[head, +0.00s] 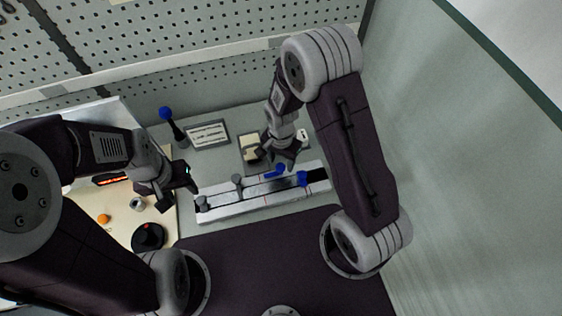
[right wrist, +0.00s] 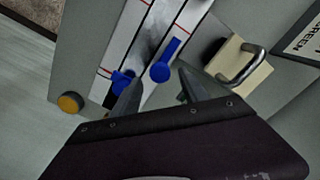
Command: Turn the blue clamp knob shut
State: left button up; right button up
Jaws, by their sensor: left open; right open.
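The blue clamp knob (head: 275,171), a round hub with a bar-shaped arm, sits on a pale metal rail (head: 230,209). In the right wrist view the knob (right wrist: 160,72) lies between my open right fingertips, its arm pointing up and slightly right. My right gripper (head: 281,163) is open and empty, just above the rail; the wrist view shows its two fingers (right wrist: 158,82) apart. I cannot tell whether they touch the knob. A second blue piece (head: 302,179) sits at the rail's right part, also in the wrist view (right wrist: 122,82). My left gripper (head: 177,193) is open, left of the rail.
Grey posts (head: 237,181) stand on the rail. A blue-topped stick (head: 165,113) and a label plate (head: 207,134) are behind. A black dial (head: 148,237) and orange piece (head: 103,218) lie at left.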

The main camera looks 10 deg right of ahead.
jog(key=shift+a+f, duration=0.1)
jog(key=shift+f, duration=0.45)
jog(key=shift+s+a+f, duration=0.2)
jog(key=shift+f, duration=0.1)
pick_arm(q)
jog(key=shift+s+a+r, duration=0.15)
jog(key=shift+s+a, duration=0.1)
pick_arm(e)
jog(key=shift+d, duration=0.1)
jog(key=shift+w, duration=0.1)
jog(key=c, duration=0.5)
grip_shut()
pick_arm(q)
jog(key=shift+w, duration=0.1)
